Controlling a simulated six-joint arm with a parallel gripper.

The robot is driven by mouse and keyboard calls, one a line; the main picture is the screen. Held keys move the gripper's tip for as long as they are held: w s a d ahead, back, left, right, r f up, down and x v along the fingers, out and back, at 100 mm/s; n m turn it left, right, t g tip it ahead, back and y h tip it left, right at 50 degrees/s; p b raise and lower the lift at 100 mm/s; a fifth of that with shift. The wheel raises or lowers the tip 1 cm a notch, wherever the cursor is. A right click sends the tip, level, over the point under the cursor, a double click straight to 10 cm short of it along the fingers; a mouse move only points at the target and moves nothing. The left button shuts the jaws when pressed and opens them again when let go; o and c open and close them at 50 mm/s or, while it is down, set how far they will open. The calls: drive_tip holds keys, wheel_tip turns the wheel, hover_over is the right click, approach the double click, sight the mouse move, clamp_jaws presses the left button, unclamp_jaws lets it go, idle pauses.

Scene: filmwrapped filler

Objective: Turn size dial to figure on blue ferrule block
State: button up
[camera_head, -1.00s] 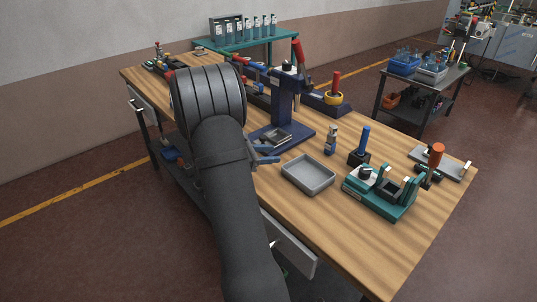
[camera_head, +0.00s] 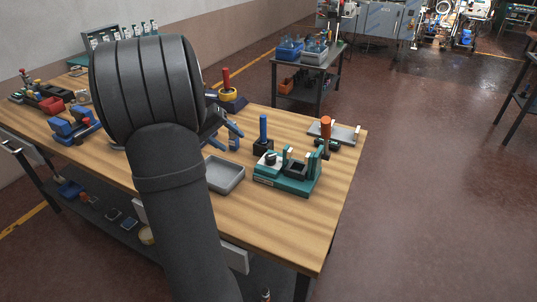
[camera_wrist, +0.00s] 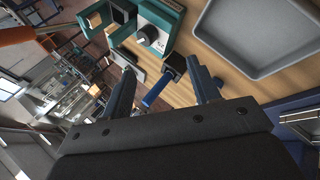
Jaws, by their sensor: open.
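A teal fixture (camera_head: 287,180) stands near the table's right end. A black dial (camera_head: 270,158) sits on its white top plate; the dial also shows in the wrist view (camera_wrist: 148,35). Its marks are too small to read. A black block with a blue upright handle (camera_head: 263,130) stands just behind the fixture; it shows between my fingers in the wrist view (camera_wrist: 155,95). I cannot tell which part is the blue ferrule block, and no figure is legible. My gripper (camera_head: 229,122) is open and empty, left of the blue handle. My arm hides part of the bench.
A grey tray (camera_head: 224,175) lies left of the fixture. An orange-handled tool (camera_head: 326,138) and a grey plate (camera_head: 345,133) are at the right rear. The front right tabletop is clear.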

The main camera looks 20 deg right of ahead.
sight(270, 156)
drive_tip(key=s+d+r+m+t+y, duration=0.1)
drive_tip(key=s+d+r+m+y, duration=0.25)
drive_tip(key=d+r+m, duration=0.6)
drive_tip(key=w+d+f+m, duration=0.1)
drive_tip(key=f, duration=0.5)
drive_tip(key=w+d+f+m, duration=0.1)
drive_tip(key=f, duration=0.5)
drive_tip(key=d+f+m, duration=0.1)
drive_tip(key=f, duration=0.5)
drive_tip(key=shift+w+y, duration=0.25)
drive_tip(key=shift+w, duration=0.15)
drive_tip(key=shift+c, duration=0.5)
drive_tip(key=c, duration=0.9)
drive_tip(key=shift+n, duration=0.35)
drive_tip(key=n+t, duration=0.1)
drive_tip(key=n, duration=0.1)
drive_tip(key=n+t, duration=0.1)
drive_tip(key=n, duration=0.1)
drive_tip(key=shift+s+d+y, duration=0.15)
drive_tip(key=shift+y, duration=0.25)
drive_tip(key=n, duration=0.2)
drive_tip(key=n+t+y, duration=0.1)
drive_tip(key=n, duration=0.2)
drive_tip(key=shift+d+y, duration=0.1)
drive_tip(key=shift+y, duration=0.2)
drive_tip(key=shift+n, duration=0.4)
